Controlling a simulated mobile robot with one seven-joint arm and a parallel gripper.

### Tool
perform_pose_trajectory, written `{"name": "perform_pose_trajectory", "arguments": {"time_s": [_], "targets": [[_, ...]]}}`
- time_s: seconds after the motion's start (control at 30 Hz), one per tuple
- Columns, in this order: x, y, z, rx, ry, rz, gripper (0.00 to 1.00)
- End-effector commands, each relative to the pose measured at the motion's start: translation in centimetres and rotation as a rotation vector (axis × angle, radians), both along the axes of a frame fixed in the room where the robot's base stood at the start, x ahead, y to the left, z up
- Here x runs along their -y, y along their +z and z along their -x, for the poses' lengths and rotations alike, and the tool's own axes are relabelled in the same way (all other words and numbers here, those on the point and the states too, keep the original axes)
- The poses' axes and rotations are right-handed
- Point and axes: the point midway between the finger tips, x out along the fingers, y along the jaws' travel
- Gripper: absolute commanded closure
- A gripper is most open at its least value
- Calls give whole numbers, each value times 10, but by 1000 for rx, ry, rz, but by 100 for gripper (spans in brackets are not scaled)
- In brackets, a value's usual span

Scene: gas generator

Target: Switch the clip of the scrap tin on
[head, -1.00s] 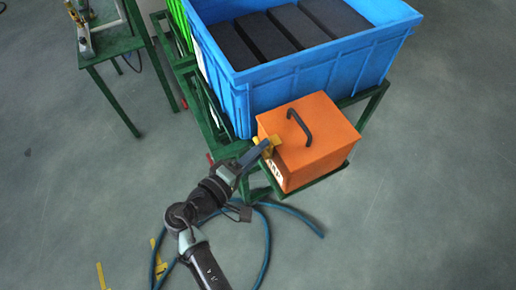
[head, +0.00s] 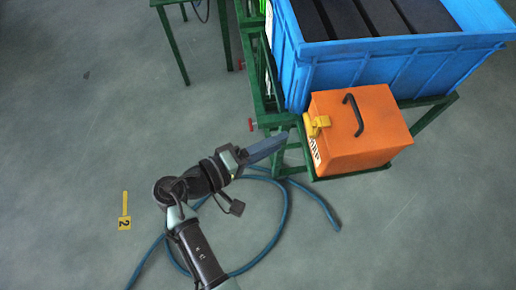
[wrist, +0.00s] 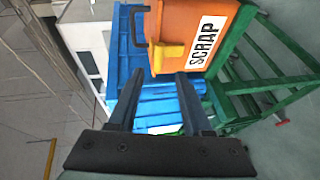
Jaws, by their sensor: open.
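The scrap tin (head: 365,140) is an orange box with a black handle on top, standing on a green frame; it also shows in the wrist view (wrist: 190,22). Its yellow clip (head: 317,124) is on the left side, above the SCRAP label. The wrist view shows the clip (wrist: 170,57) sticking out just beyond my fingertips. I cannot tell the clip's position for sure. My gripper (head: 286,136) is left of the clip, apart from it. In the wrist view my gripper (wrist: 160,84) has its two fingers apart with nothing between them.
A large blue crate (head: 390,70) with dark blocks stands directly behind the tin. The green frame (head: 262,90) continues left of it with red knobs. A blue hose (head: 286,215) lies looped on the floor under my arm. Open floor lies at left and front right.

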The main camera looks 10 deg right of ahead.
Motion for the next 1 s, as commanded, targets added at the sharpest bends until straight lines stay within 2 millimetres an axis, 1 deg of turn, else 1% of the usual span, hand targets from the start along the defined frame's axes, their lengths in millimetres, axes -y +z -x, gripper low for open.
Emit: {"name": "perform_pose_trajectory", "arguments": {"time_s": [0.03, 0.1, 0.2, 0.3, 0.9, 0.97, 1.0], "targets": [[-10, 2, 4, 1, 4, 0, 50], [-19, 4, 8, 1, 3, 0, 50], [-29, 6, 13, -1, 2, -1, 50], [-34, 7, 16, 0, 0, -1, 50], [-35, 7, 17, -1, -1, -1, 50], [-35, 11, 13, 7, 2, -15, 50], [-35, 16, 7, 20, 9, -41, 50]]}}
